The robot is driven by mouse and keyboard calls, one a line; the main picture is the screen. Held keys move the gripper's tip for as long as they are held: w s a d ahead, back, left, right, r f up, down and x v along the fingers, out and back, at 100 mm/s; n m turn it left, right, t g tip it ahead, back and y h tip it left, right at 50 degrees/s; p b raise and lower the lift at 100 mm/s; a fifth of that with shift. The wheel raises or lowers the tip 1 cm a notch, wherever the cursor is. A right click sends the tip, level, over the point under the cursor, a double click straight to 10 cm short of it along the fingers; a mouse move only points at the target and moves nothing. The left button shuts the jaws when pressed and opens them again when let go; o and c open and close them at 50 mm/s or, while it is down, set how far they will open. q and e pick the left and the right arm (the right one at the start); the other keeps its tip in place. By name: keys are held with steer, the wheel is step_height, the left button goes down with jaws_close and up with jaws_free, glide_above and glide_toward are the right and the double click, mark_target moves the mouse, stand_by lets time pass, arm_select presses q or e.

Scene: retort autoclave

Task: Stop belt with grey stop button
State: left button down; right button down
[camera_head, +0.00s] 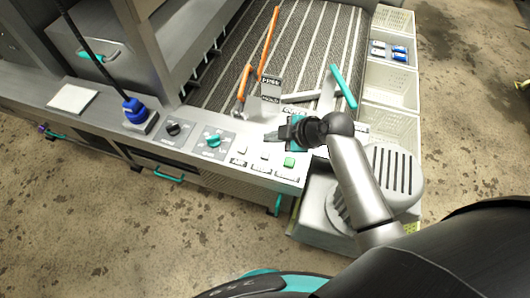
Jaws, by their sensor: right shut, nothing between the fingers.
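My right gripper (271,135) is shut and empty. It reaches in from the right over the far edge of the button panel (222,160), its fingertips pointing left. The grey stop button (265,154) is the middle one in a row of three, with a small label below it. In the picture the fingertips are just above this button and apart from it; their height over the panel is hard to judge. A pale button (242,149) lies to its left and a green button (289,161) to its right. My left gripper is not in view.
A teal rotary knob (213,141) and a black knob (173,129) sit further left on the panel. Orange-handled levers (243,80) and a teal handle (344,87) rise behind it. A striped belt (310,50) and white crates (390,86) lie beyond. A motor housing (395,175) stands right.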

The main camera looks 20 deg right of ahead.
steer(key=shift+w+r+n, duration=0.4)
steer(key=shift+w+n, duration=0.1)
steer(key=shift+w, duration=0.3)
steer(key=shift+f, duration=0.1)
steer(key=b, duration=0.7)
glide_above(269, 156)
step_height(269, 156, down, 7)
steer(key=shift+f, duration=0.2)
steer(key=shift+f+b, duration=0.55)
steer(key=shift+f, duration=0.1)
stand_by(0.8)
steer(key=shift+f, duration=0.4)
steer(key=shift+f+b, duration=0.55)
steer(key=shift+b, duration=0.1)
stand_by(0.5)
stand_by(0.3)
steer(key=shift+r+p, duration=0.9)
steer(key=shift+r, duration=0.05)
